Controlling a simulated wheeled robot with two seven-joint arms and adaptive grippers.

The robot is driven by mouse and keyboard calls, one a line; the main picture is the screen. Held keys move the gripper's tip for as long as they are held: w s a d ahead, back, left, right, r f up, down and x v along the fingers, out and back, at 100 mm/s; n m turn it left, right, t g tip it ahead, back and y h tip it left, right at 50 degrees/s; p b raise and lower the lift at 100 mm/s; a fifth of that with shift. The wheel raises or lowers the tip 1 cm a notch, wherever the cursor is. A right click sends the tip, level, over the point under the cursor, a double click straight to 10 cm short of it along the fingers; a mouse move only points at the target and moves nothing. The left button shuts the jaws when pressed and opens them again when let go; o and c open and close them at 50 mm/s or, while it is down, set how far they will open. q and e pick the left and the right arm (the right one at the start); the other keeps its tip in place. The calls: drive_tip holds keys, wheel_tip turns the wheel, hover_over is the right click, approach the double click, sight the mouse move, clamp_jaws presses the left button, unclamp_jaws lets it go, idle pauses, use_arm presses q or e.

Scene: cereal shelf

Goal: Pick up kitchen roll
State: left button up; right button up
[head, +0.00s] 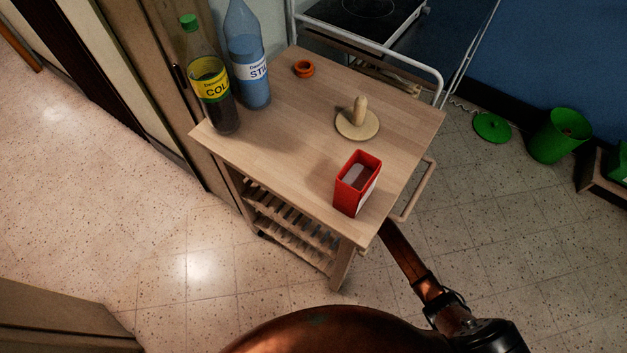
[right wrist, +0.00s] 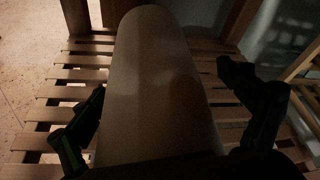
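The kitchen roll (right wrist: 160,75) shows in the right wrist view as a large, dim, pale brown cylinder over a slatted wooden shelf (right wrist: 70,90). My right gripper (right wrist: 160,88) has its dark fingers spread on either side of the roll. A gap shows between the right finger and the roll; the left finger is close to its side, and contact there is unclear. In the head view, my right arm reaches under the cart top, which hides the gripper and the roll. My left gripper is not in view.
The wooden cart (head: 285,130) carries a cola bottle (head: 222,113), a blue bottle (head: 247,50), an orange ring (head: 304,69), a wooden roll holder (head: 358,125) with a bare peg, and a red box (head: 350,196). A green bin (head: 553,142) stands right. Floor left of the cart is clear.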

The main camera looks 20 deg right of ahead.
drive_tip(key=shift+c, duration=0.4)
drive_tip(key=c, duration=1.1)
drive_tip(key=shift+c, duration=0.6)
drive_tip(key=shift+r, duration=0.3)
